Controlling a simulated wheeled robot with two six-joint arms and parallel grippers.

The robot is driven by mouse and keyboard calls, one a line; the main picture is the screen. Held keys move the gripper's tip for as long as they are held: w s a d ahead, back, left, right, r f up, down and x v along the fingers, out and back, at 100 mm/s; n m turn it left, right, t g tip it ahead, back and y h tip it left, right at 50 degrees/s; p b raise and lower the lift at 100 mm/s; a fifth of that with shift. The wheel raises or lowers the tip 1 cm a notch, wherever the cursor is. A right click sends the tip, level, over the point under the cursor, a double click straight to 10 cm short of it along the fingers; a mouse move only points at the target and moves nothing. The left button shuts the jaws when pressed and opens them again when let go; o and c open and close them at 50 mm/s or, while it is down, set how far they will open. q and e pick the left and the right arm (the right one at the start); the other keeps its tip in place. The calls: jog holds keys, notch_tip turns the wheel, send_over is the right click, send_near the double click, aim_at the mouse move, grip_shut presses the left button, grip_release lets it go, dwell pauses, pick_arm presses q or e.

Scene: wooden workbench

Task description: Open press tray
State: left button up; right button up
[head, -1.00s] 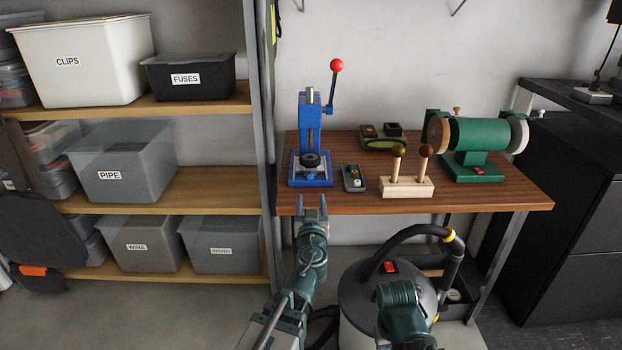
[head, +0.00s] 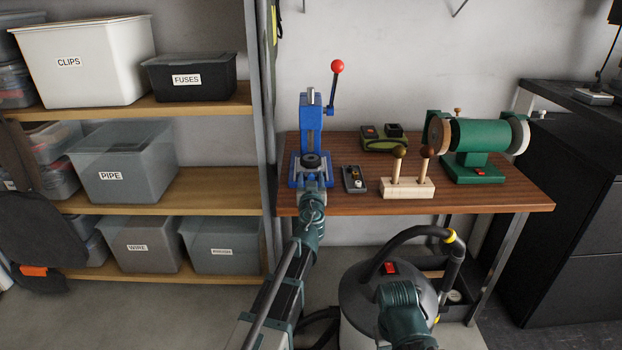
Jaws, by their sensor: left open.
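The blue press (head: 310,128) stands at the left end of the workbench. Its lever with a red ball knob (head: 337,66) points up. A dark round piece (head: 312,161) sits low at the front of the press, above its blue base (head: 296,178). My left gripper (head: 314,178) is open right at the front of this base, over the bench's front edge. It hides the middle of the base front, where a tray would show. I cannot tell whether the fingers touch it. My right arm (head: 403,312) shows low in the picture, but its gripper does not show.
A small dark tray with small parts (head: 354,179) lies just right of the press. A wooden block with two handled tools (head: 407,188), a green case (head: 384,138) and a green bench grinder (head: 476,140) stand further right. A shelf post (head: 266,120) rises on the left.

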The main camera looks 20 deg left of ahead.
pick_arm(q)
grip_shut()
jog(key=shift+s, duration=0.1)
dwell(1.2)
